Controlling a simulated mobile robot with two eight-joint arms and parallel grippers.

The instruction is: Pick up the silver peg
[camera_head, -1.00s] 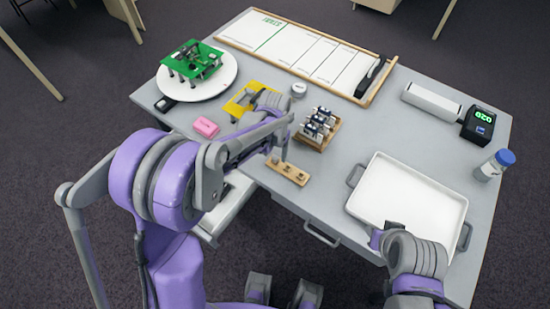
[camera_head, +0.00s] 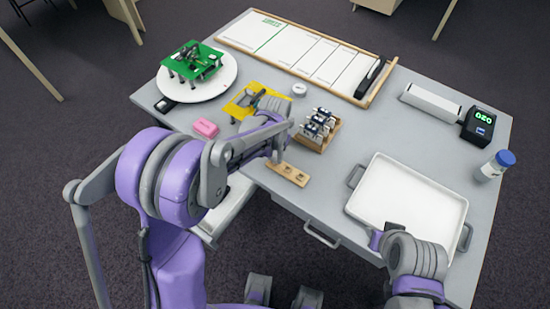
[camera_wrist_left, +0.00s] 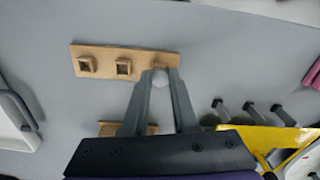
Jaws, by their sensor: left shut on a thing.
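The silver peg (camera_wrist_left: 160,77) shows as a small round pale end between my left gripper's fingertips in the left wrist view. My left gripper (camera_wrist_left: 161,80) is shut on it, right at one end of a wooden block (camera_wrist_left: 121,62) with square holes. Two holes in the block show empty; the end by the fingertips is partly covered, so I cannot tell whether the peg is still in a hole. In the head view my left gripper (camera_head: 279,155) is just behind the block (camera_head: 288,174), and the peg is hidden.
A wooden rack (camera_head: 312,143) of blue-and-white parts stands close to the left gripper's right. A yellow fixture (camera_head: 238,109) and a pink block (camera_head: 206,128) are to its left. A white tray (camera_head: 405,200) lies at right, empty. A bottle (camera_head: 494,167) stands beyond it.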

